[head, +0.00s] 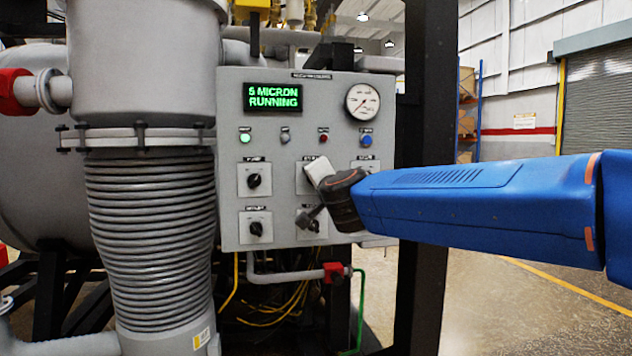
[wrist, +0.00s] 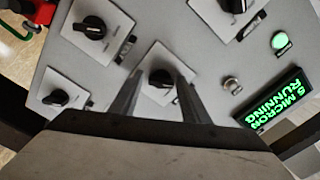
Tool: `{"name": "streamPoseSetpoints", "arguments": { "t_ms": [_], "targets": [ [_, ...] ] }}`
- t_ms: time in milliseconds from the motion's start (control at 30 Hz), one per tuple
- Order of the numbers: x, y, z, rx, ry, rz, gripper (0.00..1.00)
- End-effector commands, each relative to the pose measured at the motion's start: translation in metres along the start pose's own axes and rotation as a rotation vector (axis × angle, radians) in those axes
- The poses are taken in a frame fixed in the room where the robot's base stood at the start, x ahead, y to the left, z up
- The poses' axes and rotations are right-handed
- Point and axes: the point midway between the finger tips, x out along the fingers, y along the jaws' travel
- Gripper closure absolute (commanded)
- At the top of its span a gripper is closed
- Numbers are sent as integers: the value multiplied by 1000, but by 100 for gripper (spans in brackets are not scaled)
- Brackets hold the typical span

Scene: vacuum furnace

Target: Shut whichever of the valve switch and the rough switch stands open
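The grey control panel (head: 232,85) carries rows of black rotary switches on pale plates. The upper left switch (head: 253,181) and lower left switch (head: 256,229) show clearly in the head view. Their labels are too small to read, so I cannot tell which are the valve and rough switches or which stands open. My gripper (head: 316,190) is at the upper middle plate and hides its knob there. In the wrist view my gripper (wrist: 158,84) is open, its two fingers apart on either side of this knob (wrist: 161,76); contact is unclear.
A green-lit display (head: 272,98) reads "5 MICRON RUNNING". A round gauge (head: 362,101) and several small buttons sit above the switches. A ribbed grey column (head: 150,230) stands left of the panel. A red-handled valve (head: 334,272) is below. Open floor lies to the right.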

Motion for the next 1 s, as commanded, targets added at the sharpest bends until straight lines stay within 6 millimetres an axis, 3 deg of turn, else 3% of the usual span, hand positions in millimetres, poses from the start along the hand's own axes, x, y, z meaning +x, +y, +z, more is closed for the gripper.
{"name": "streamPoseSetpoints", "arguments": {
  "t_ms": [467,1000],
  "targets": [
    [-9,-3,-2,1,3,-4,50],
    [-98,-2,-1,3,1,-4,50]
  ]
}}
